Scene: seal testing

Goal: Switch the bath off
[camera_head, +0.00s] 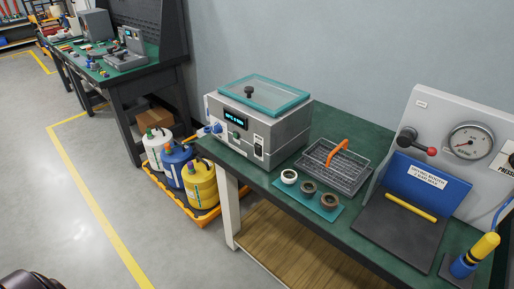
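The bath (285,135) is a grey metal box on the green-topped bench. Its lid (264,95) is clear with a teal rim and a black knob, and it lies closed on top. The front panel has a lit display (237,119) with cyan characters too small to read surely. A green round control (234,135) sits below the display. A black switch (259,147) is at the right end of the front panel; its position is too small to tell. A blue fitting (213,128) sticks out at the left end. Neither gripper shows in this view.
A wire basket (353,177) with an orange handle and a teal mat (328,211) with 3 small cups stand right of the bath. A gauge panel (450,125) is further right. Several coloured containers (200,185) stand in an orange tray on the floor left of the bench.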

